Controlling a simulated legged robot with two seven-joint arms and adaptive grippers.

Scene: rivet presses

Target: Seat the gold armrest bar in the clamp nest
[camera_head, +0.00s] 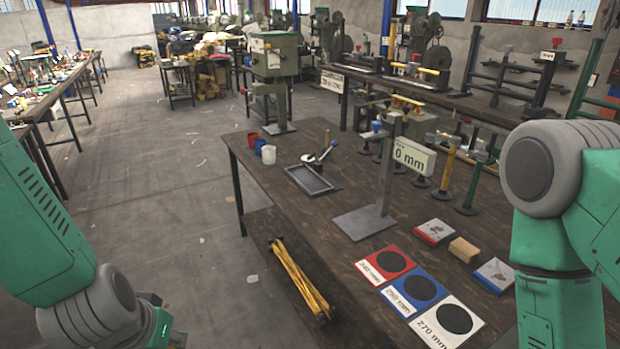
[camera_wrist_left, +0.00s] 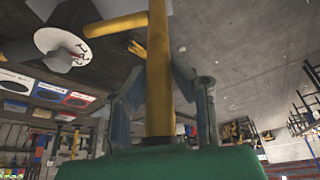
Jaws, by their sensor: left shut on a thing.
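In the left wrist view a gold bar (camera_wrist_left: 158,75) stands upright in the picture between the fingers of my left gripper (camera_wrist_left: 160,98), which is shut on it. A second gold piece (camera_wrist_left: 118,25) runs sideways toward the bar; I cannot tell whether they join. In the head view my left arm reaches down at the lower left, and the held bar does not show. My right arm is at the right edge, its gripper out of frame. I cannot make out for certain which fixture is the clamp nest. A dark fixture with a yellow bar (camera_head: 432,72) stands on the back bench.
The wooden table (camera_head: 270,185) holds a grey tray (camera_head: 311,181), a post with a sign (camera_head: 414,156), and red (camera_head: 384,263), blue (camera_head: 417,289) and white (camera_head: 447,322) mats. Yellow bars (camera_head: 297,275) lie on a low shelf. Open floor (camera_head: 180,190) lies left of the table.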

